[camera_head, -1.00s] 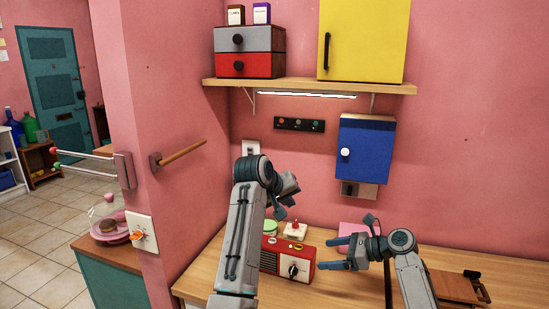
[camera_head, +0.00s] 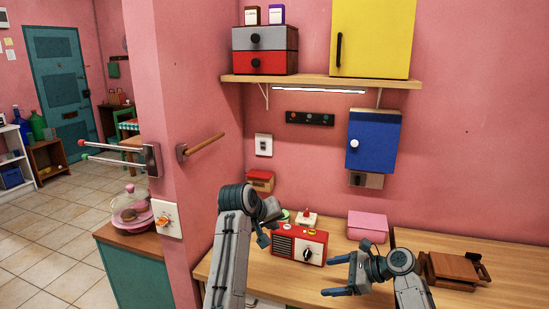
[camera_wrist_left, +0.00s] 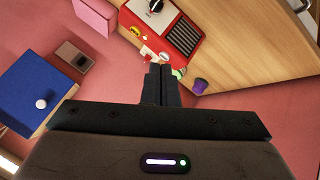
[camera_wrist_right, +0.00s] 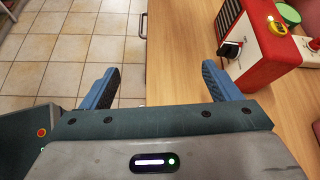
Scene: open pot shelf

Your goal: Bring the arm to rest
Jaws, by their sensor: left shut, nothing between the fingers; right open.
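My left arm rises from the bottom of the head view, with its wrist in front of the pink wall, left of the red radio (camera_head: 299,245). In the left wrist view the fingers of my left gripper (camera_wrist_left: 160,84) are pressed together with nothing between them. My right gripper (camera_head: 341,274) is at the lower right in the head view, above the counter, with its fingers pointing left. The right wrist view shows its blue fingers (camera_wrist_right: 160,84) wide apart and empty. The floor and the counter edge show between and beyond them.
The wooden counter (camera_head: 450,299) holds the radio, a pink box (camera_head: 367,226) and a brown wooden tray (camera_head: 452,268). A blue cabinet (camera_head: 373,145) hangs on the wall below a shelf (camera_head: 320,82). A wooden rod (camera_head: 205,144) and metal rails (camera_head: 115,155) stick out at the left.

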